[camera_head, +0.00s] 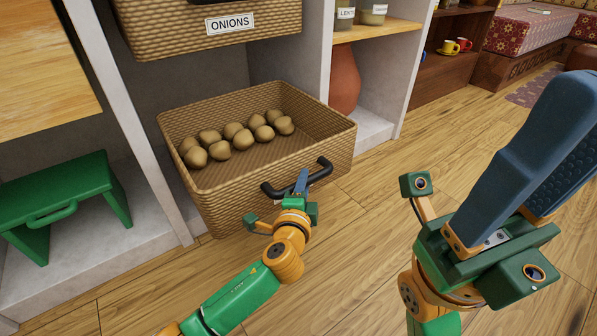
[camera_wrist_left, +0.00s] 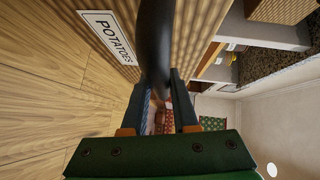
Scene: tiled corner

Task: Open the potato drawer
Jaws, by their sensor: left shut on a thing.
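The potato drawer (camera_head: 215,205) is a woven tan basket, pulled well out of the shelf unit, with several potatoes (camera_head: 233,131) lying toward its back and left. Its black handle (camera_head: 322,172) is on the front face and also crosses the left wrist view (camera_wrist_left: 154,45). My left gripper (camera_head: 301,181) is shut on this handle, with its blue fingers on either side. A POTATOES label (camera_wrist_left: 110,36) shows on the drawer front in the left wrist view. My right gripper (camera_head: 555,125) is raised at the right, close to the head camera; its finger gap is unclear.
An ONIONS basket (camera_head: 215,38) sits above, inside the unit. A green stool (camera_head: 65,200) stands at the left, and a terracotta vase (camera_head: 345,78) stands behind the drawer's right side. The wooden floor (camera_head: 375,215) in front and to the right is clear of objects.

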